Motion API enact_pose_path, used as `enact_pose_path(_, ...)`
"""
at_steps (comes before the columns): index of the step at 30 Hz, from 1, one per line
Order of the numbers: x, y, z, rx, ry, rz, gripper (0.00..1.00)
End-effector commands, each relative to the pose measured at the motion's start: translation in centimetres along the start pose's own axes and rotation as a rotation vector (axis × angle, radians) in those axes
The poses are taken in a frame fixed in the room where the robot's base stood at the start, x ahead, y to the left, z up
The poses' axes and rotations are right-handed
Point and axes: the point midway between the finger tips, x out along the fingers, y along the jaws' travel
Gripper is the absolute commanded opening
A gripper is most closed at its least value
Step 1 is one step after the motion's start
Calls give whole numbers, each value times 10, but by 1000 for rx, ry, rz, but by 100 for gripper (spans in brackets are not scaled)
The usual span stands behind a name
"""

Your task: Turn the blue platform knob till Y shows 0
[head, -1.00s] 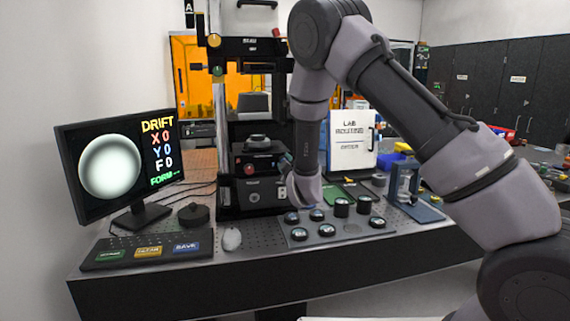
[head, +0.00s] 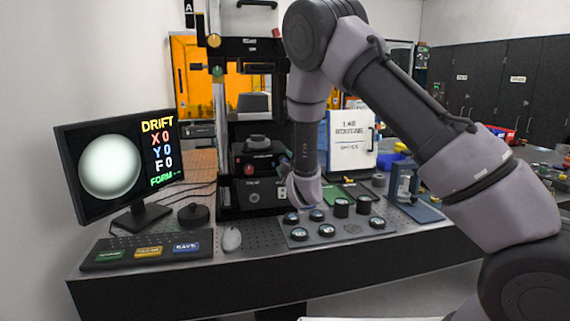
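The monitor (head: 118,165) at the left shows a bright round disc and the word DRIFT, with X 0 in red, Y 0 in blue and F 0 in white; FORM is below in green. The interferometer (head: 254,192) stands behind the bench's middle, with a red knob (head: 249,170) on its platform's front. I cannot make out the blue platform knob; my arm's end may hide it. My gripper (head: 286,180) is at the right side of the platform, close to it. Its fingers are small and partly hidden, so I cannot tell whether they are open or shut.
A tray (head: 350,240) of several dark round pieces lies in front of my gripper. A button panel (head: 128,262), a black puck (head: 194,214) and a mouse (head: 232,239) are at the left.

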Motion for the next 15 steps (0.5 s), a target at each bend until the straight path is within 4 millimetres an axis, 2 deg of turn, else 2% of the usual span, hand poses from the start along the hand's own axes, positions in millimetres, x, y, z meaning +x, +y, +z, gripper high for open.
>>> enact_pose_path(9, -2, 0, 0, 1, 0, 1, 69)
enact_pose_path(11, -6, 0, 0, 1, 0, 0, 69)
enact_pose_path(15, -27, 0, 0, 0, -1, -1, 69)
